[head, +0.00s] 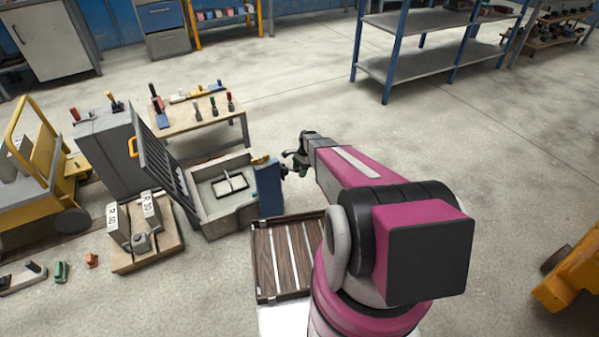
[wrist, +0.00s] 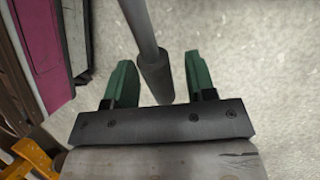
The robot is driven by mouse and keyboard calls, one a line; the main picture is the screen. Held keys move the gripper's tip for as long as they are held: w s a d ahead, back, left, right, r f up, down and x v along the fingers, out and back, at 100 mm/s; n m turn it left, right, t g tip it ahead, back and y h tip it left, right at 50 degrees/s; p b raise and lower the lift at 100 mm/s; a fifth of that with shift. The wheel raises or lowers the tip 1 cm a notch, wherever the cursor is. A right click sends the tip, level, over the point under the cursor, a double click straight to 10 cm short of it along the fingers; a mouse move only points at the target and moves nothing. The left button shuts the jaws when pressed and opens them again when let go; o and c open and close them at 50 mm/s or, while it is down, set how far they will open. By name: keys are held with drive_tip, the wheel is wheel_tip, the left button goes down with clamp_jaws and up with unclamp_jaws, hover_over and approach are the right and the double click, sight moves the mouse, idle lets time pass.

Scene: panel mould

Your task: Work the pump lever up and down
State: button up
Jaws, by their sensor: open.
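The pump lever (wrist: 154,76) shows in the wrist view as a grey rod with a thicker grip at its end, coming down from the top of the picture. My gripper (wrist: 161,72) is open, with one green finger on each side of the lever's grip. A gap shows on both sides; I cannot tell its depth against the fingers. In the head view my gripper (head: 291,163) is a small dark shape beside the blue upright block (head: 268,187) at the right of the mould box. The lever cannot be made out there.
The open panel mould (head: 228,212) has a slatted lid (head: 163,155) raised at its left. A wooden slatted pallet (head: 265,265) lies in front. A low bench (head: 200,118) with tools stands behind.

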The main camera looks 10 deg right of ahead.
clamp_jaws()
drive_tip(key=shift+d+r+h, duration=0.2)
drive_tip(key=shift+r+h, duration=0.5)
drive_tip(key=shift+w+d+r+m+t+h, duration=0.1)
drive_tip(key=shift+d+r+m+t+h, duration=0.2)
drive_tip(key=shift+r+h, duration=0.35)
drive_tip(key=shift+w+d+r+t+h, duration=0.1)
drive_tip(key=shift+r+t+h, duration=0.35)
drive_tip(key=shift+h, duration=0.3)
unclamp_jaws()
drive_tip(key=shift+r, duration=0.1)
wheel_tip(320, 180, up, 11)
drive_tip(key=w, duration=0.2)
drive_tip(key=shift+a+f, duration=0.2)
drive_tip(key=shift+a, duration=0.25)
